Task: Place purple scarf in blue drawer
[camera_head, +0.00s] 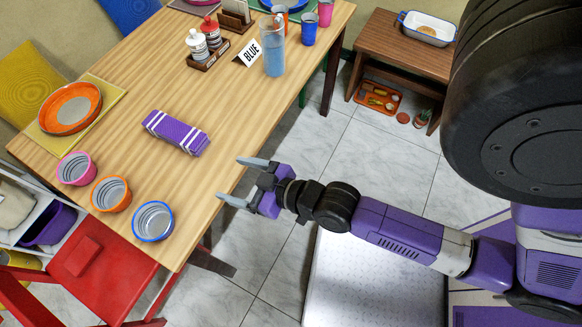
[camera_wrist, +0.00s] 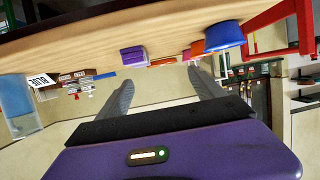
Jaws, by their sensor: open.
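The purple scarf (camera_head: 176,132), folded with white stripes, lies flat on the wooden table (camera_head: 150,90) near its middle. It also shows in the wrist view (camera_wrist: 133,55), which looks upside down. My gripper (camera_head: 241,182) is open and empty, beside the table's right edge, right of and apart from the scarf. Its two grey fingers also show in the wrist view (camera_wrist: 160,78). I cannot make out a blue drawer in either view.
Pink, orange and blue-rimmed bowls (camera_head: 153,221) stand near the table's front edge. An orange plate (camera_head: 70,107) lies at the left. A blue pitcher (camera_head: 274,50), a "BLUE" sign and a condiment caddy stand further back. A red chair (camera_head: 100,262) is close to the table's front.

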